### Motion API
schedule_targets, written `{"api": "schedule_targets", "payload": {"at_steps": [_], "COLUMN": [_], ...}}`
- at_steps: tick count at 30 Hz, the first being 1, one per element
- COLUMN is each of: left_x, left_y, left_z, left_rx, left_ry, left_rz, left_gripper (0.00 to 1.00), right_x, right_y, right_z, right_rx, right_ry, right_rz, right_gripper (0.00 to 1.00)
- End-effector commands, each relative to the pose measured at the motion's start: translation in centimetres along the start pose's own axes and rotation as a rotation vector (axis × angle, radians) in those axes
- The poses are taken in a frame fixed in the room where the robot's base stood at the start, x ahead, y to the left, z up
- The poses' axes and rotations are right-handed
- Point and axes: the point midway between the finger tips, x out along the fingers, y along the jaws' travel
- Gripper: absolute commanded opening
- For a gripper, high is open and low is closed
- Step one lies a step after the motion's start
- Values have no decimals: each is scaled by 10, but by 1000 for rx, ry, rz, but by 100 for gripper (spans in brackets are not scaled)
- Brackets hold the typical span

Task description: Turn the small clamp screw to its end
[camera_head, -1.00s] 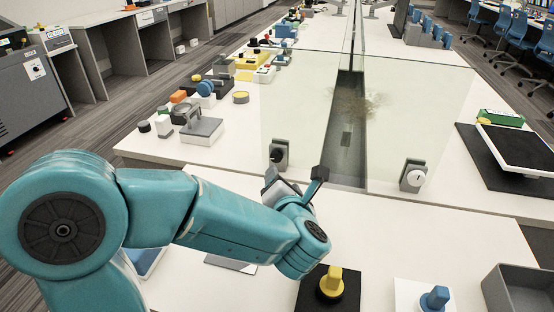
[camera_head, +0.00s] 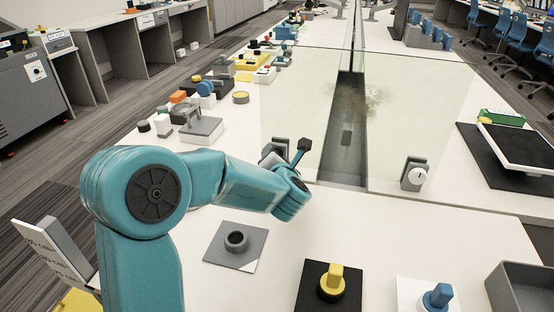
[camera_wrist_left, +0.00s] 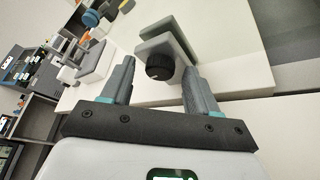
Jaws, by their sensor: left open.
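The small clamp screw (camera_wrist_left: 160,66) is a dark ribbed knob on a grey clamp (camera_wrist_left: 165,38) in the left wrist view. My left gripper (camera_wrist_left: 158,68) is open, with its two fingers on either side of the knob in that picture. I cannot tell whether the fingers touch it. In the head view my left gripper (camera_head: 290,157) is at the near left corner of the glass, in front of the clamp (camera_head: 280,147), and hides the knob. My right gripper is not in view.
A second clamp (camera_head: 416,173) with a white knob stands at the right of the glass panel (camera_head: 415,110).

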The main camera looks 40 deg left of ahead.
Motion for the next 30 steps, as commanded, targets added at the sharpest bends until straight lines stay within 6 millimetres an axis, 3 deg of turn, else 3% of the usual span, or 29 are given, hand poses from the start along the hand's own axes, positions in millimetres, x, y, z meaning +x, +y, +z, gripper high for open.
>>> {"api": "schedule_targets", "payload": {"at_steps": [1,3,6,15,25,26,27,28,30], "left_x": [0,0,0,1,-1,-1,-1,-1,-1], "left_y": [0,0,0,-5,-1,-1,-1,-1,-1], "left_z": [0,0,0,-3,0,0,0,0,0], "left_rx": [0,0,0,111,141,141,140,140,140], "left_ry": [0,0,0,-9,-9,-9,-9,-9,-9], "left_rz": [0,0,0,54,68,68,68,68,68], "left_gripper": [53,30,4,4,4,41,54,60,60], "right_x": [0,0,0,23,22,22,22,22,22], "right_y": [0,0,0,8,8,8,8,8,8], "right_z": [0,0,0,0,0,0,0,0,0], "right_rx": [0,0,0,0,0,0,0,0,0], "right_ry": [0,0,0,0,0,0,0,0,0], "right_rz": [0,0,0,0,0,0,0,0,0], "right_gripper": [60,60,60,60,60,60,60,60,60]}}
